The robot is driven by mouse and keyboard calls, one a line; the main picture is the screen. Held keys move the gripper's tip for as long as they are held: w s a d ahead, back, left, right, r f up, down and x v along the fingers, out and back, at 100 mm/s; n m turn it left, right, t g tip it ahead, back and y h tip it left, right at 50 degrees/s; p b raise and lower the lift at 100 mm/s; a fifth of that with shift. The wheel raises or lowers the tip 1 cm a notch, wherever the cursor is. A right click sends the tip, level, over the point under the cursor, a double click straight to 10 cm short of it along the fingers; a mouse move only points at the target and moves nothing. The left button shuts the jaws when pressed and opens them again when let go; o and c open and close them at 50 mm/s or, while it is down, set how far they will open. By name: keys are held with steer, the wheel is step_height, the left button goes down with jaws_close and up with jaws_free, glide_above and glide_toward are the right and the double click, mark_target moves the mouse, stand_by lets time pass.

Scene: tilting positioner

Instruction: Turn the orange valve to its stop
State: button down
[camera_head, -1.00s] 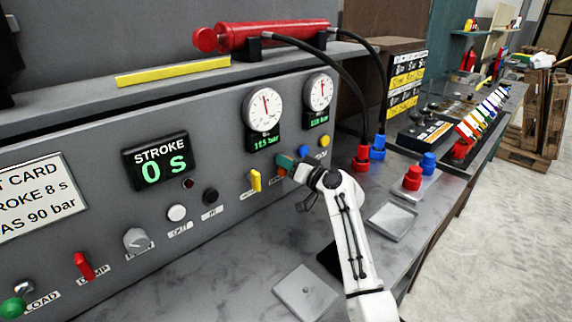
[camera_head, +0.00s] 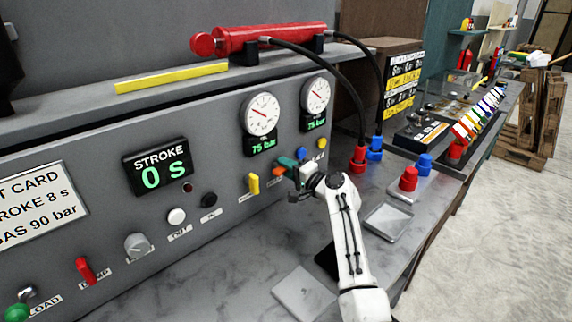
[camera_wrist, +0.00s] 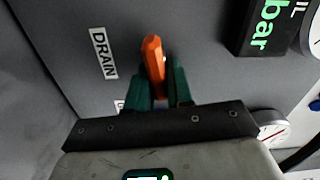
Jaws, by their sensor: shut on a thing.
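The orange valve (camera_wrist: 153,62) is a faceted handle on the grey panel, seen in the wrist view between two teal fingers. My gripper (camera_wrist: 160,88) is shut on it, with the handle's end sticking out past the fingers. In the head view my gripper (camera_head: 289,164) is at the panel below the gauges. A small orange part of the valve (camera_head: 279,171) shows beside the fingers; the rest is hidden. Both pressure gauges, the left (camera_head: 261,114) and the right (camera_head: 316,95), have displays reading 75 bar.
A yellow handle (camera_head: 254,184) stands close to the left of my gripper, and a blue knob (camera_head: 301,153) close to the right. The stroke display (camera_head: 160,168) reads 0 s. Red (camera_head: 359,159) and blue (camera_head: 376,147) hose couplings stand on the bench to the right.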

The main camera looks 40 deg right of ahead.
steer(key=shift+f+m, duration=0.15)
steer(key=shift+m, duration=0.65)
steer(key=shift+p, duration=0.3)
steer(key=c, duration=1.1)
jaws_free()
steer(key=shift+s, duration=0.15)
steer(key=s+b, duration=0.1)
steer(key=s, duration=0.9)
steer(key=shift+s+d, duration=0.2)
steer(key=shift+s, duration=0.1)
